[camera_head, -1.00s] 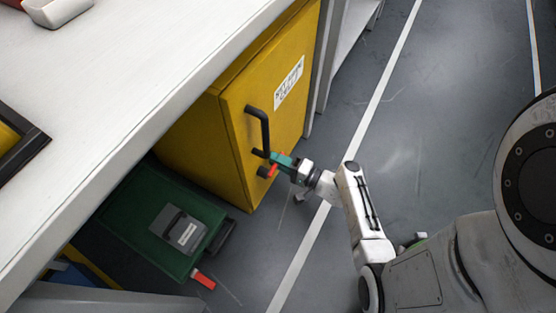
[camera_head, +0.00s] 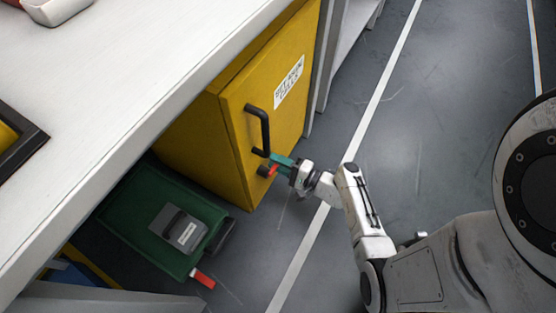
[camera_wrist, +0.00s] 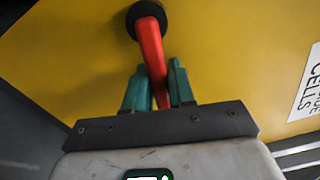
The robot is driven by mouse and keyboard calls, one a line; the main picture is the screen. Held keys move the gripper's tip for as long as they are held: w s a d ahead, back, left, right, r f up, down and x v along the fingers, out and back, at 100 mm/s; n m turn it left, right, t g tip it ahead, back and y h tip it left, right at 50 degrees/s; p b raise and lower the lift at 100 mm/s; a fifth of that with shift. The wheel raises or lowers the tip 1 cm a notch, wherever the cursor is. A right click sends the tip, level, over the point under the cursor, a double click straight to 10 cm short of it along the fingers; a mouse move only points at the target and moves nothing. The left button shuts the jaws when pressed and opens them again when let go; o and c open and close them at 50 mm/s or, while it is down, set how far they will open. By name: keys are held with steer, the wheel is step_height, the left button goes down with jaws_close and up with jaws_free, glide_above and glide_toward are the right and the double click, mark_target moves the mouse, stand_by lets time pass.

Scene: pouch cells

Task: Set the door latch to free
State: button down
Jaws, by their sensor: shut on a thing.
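The yellow cabinet door (camera_head: 285,120) stands upright under the white counter, with a black bar handle (camera_head: 263,128) and a white label. Below the handle is the door latch, a red lever (camera_head: 272,170) on a round black hub (camera_head: 263,171). In the wrist view the red lever (camera_wrist: 152,50) runs from the black hub (camera_wrist: 146,16) down between the green fingers. My gripper (camera_head: 277,166) is at the lever, its green fingers shut on it; it also shows in the wrist view (camera_wrist: 157,80). The lever's far end is partly hidden between the fingers.
The white counter (camera_head: 120,90) overhangs at left. The grey floor (camera_head: 430,120) right of the cabinet is clear.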

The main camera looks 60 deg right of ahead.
mark_target(260, 177)
steer(key=m, duration=0.1)
steer(key=f+m, duration=0.1)
steer(key=shift+a+f+m, duration=0.2)
steer(key=shift+a+m, duration=0.1)
steer(key=shift+m, duration=0.1)
steer(key=shift+s+a+f+m+p, duration=0.1)
steer(key=shift+a+f+m+p, duration=0.5)
steer(key=shift+m, duration=1.35)
steer(key=shift+w+a+f+m+p, duration=0.15)
steer(key=shift+a+f+m, duration=0.2)
steer(key=shift+a+m, duration=1.1)
steer(key=shift+s+a+f+m+p, duration=0.2)
steer(key=shift+f+m+p, duration=0.25)
steer(key=shift+m, duration=2.05)
steer(key=c, duration=1)
jaws_free()
steer(key=shift+c, duration=0.2)
